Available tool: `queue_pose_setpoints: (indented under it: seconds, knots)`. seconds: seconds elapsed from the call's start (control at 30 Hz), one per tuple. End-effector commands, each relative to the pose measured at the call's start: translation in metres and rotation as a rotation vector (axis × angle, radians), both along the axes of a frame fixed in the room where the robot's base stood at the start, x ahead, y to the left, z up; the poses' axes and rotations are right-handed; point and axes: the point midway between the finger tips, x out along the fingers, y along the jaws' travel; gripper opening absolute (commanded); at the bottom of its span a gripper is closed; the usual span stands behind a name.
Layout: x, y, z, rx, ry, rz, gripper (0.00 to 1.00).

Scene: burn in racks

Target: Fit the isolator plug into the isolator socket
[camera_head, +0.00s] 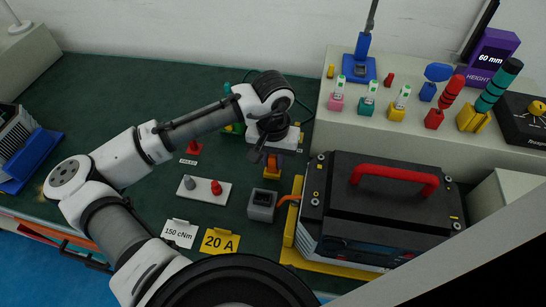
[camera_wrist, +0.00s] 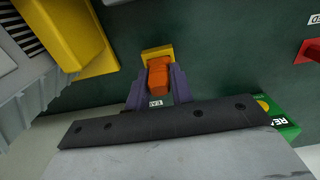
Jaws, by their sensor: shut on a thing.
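An orange block with a yellow part at its end, apparently the isolator plug (camera_head: 271,166), is below my wrist in the head view. In the wrist view the plug (camera_wrist: 158,76) sits between the two purple-grey fingers of my gripper (camera_wrist: 157,88), which is shut on it. My gripper (camera_head: 272,151) is partly hidden by my wrist in the head view. A grey box with a dark recess (camera_head: 262,203), perhaps the isolator socket, stands just in front of the plug, with an orange lead towards the rack. I cannot tell whether the plug touches the bench.
A dark rack with a red handle (camera_head: 394,178) stands close on the right, on a yellow base. A white plate with grey and red knobs (camera_head: 203,190) lies to the left. Cards "150 cNm" (camera_head: 179,234) and "20 A" (camera_head: 219,242) stand in front.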

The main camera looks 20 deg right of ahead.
Motion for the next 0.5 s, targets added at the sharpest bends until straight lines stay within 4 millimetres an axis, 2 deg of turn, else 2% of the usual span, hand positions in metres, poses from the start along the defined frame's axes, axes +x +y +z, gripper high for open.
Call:
queue_pose_setpoints:
  seconds: [0.03,0.1,0.5]
  knots:
    - [-0.0001,-0.0002,0.0,-0.001,0.001,0.0,0.07]
    - [-0.0002,-0.0002,0.0,-0.001,0.001,0.0,0.0]
    - [-0.0002,-0.0003,0.0021,-0.001,0.001,-0.001,0.0]
